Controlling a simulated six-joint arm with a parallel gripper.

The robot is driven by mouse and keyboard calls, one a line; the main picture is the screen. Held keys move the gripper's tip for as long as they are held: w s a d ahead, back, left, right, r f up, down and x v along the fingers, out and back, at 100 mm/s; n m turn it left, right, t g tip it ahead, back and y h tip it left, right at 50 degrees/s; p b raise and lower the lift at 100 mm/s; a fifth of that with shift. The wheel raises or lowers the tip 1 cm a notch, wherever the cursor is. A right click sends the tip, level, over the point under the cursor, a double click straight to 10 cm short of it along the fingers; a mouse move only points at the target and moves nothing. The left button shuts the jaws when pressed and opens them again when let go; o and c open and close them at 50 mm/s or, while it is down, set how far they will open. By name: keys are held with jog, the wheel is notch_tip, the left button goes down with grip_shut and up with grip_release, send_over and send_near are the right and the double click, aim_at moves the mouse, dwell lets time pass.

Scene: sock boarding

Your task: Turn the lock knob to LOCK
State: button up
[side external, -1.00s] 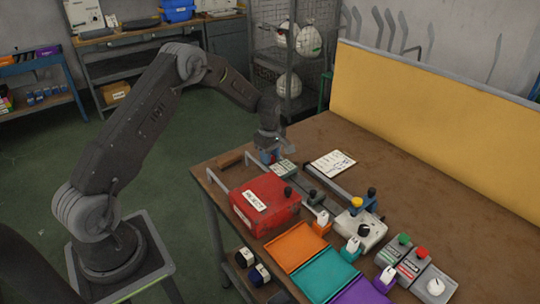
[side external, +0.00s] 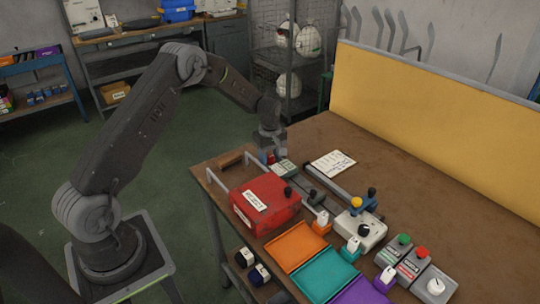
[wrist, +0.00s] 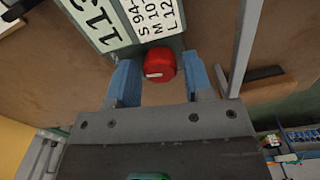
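The red knob (wrist: 160,64) with a white pointer line sits at the edge of a grey-green device (wrist: 108,22) in the wrist view. Its white line points left in that picture. The device has printed lettering with S, M and L rows. My gripper (wrist: 160,75) is open, with one blue fingertip on each side of the knob. A gap shows at the right finger; the left finger is very close, and contact cannot be told. In the side view my gripper (side external: 271,154) is low over the table beside the pale display (side external: 284,168). No LOCK marking is legible.
A red box labelled REJECT (side external: 265,204) stands in front of the device. Grey rails (side external: 320,205) run beyond it. Orange (side external: 297,245) and teal (side external: 325,274) trays lie nearer the front. A white sheet (side external: 333,163) lies behind, with bare table around it.

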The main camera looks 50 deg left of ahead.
aim_at(270, 157)
jog(key=shift+o, duration=1)
notch_tip(270, 157, up, 14)
jog(key=shift+f, duration=0.1)
jog(key=shift+c, duration=0.3)
jog(key=shift+c, duration=0.8)
jog(key=n, duration=0.4)
jog(key=shift+c, duration=0.3)
notch_tip(270, 157, down, 14)
jog(key=shift+r, duration=0.1)
